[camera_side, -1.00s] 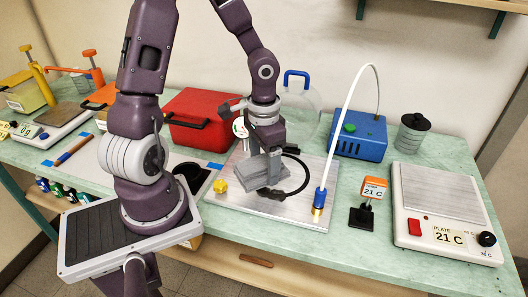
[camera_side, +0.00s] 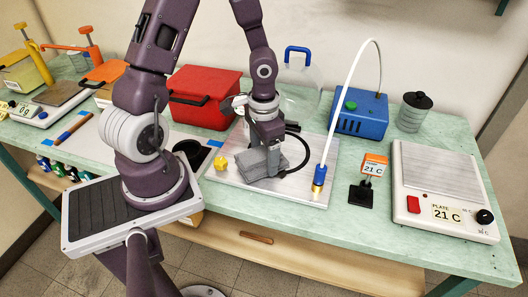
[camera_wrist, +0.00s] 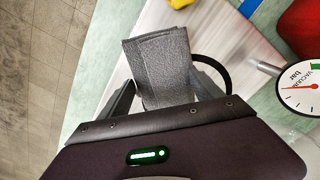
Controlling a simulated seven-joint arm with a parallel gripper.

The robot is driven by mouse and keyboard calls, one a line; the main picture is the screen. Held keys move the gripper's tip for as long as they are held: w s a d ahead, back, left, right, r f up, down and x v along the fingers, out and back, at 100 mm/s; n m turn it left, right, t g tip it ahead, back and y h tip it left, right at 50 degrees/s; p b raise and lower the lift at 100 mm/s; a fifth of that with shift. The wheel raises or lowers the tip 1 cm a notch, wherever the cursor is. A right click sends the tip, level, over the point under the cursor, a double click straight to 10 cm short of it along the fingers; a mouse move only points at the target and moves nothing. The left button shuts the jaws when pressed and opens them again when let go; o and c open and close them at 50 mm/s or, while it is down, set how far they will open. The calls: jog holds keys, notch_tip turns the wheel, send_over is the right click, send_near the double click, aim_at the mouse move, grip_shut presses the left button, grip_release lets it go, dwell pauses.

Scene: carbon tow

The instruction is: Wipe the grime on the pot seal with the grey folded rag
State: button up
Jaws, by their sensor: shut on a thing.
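The grey folded rag (camera_side: 250,164) is held in my gripper (camera_side: 272,155), low over the metal plate. In the wrist view the rag (camera_wrist: 160,60) sits between the fingers of my gripper (camera_wrist: 163,95), which are shut on it. The pot seal, a black ring (camera_side: 307,158), lies on the plate, partly covered by the rag and gripper. Its right arc (camera_wrist: 222,70) curves out from behind the rag in the wrist view. The rag looks in contact with the seal or just above it; I cannot tell which. No grime is visible; the rag hides part of the ring.
A gauge (camera_wrist: 298,90) is close by. A red box (camera_side: 203,97) and blue unit (camera_side: 358,115) stand behind.

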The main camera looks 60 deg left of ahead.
aim_at(281, 164)
jog(key=shift+f, duration=0.65)
jog(key=w+d, duration=0.3)
jog(key=shift+d, duration=0.1)
jog(key=shift+s+a+r, duration=0.1)
jog(key=shift+s+a, duration=1.35)
jog(key=shift+a, duration=0.1)
jog(key=shift+r, duration=2.5)
